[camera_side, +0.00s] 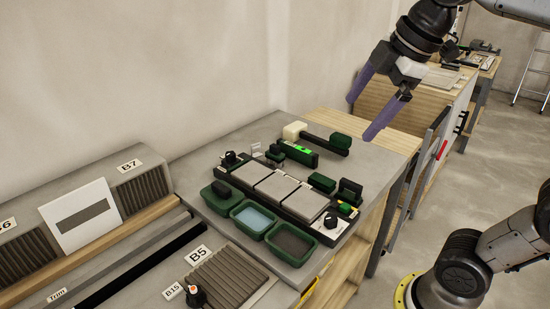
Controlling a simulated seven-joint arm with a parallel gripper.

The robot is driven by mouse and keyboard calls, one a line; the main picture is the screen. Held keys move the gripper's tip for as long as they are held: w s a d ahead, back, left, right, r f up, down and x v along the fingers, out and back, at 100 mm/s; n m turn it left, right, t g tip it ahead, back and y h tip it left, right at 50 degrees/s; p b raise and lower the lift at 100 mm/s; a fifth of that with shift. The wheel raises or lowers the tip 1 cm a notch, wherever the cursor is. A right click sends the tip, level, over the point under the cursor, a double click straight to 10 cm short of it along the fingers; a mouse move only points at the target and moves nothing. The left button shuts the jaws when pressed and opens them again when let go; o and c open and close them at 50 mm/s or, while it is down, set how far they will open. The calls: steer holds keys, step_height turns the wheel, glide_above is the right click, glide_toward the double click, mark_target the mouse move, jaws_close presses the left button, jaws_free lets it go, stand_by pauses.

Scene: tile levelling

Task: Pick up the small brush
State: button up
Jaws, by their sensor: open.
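My gripper (362,117) has two purple fingers, spread apart with nothing between them. It hangs in the air above the far right part of the grey worktop, beyond the tools. I cannot tell for sure which thing is the small brush. Several small dark green and black tools lie on the worktop: one green block (340,141) at the far end of a dark bar, a flat green one (322,182) and a taller green one (350,190) at the right. They are too small to make out bristles.
Three grey tiles (275,186) lie in a row on a dark holder. In front stand green trays, one with blue liquid (255,218) and one dark inside (291,244). A level with a lit green vial (299,151) and a cream block (294,130) lie behind.

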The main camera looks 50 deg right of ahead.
steer(key=w+d+r+n+g, duration=0.15)
steer(key=w+r+n, duration=0.3)
steer(key=w, duration=0.55)
steer(key=n+g, duration=0.3)
steer(key=g, duration=0.1)
glide_above(275, 155)
steer(key=w+d, duration=0.1)
steer(key=f, duration=2.2)
steer(key=shift+w+d+f, duration=0.1)
steer(key=shift+w+f, duration=0.1)
steer(key=shift+f, duration=0.15)
step_height(275, 155, down, 7)
steer(key=shift+f, duration=0.15)
steer(key=shift+s+f, duration=0.2)
steer(key=shift+f, duration=2.65)
steer(key=shift+c, duration=0.2)
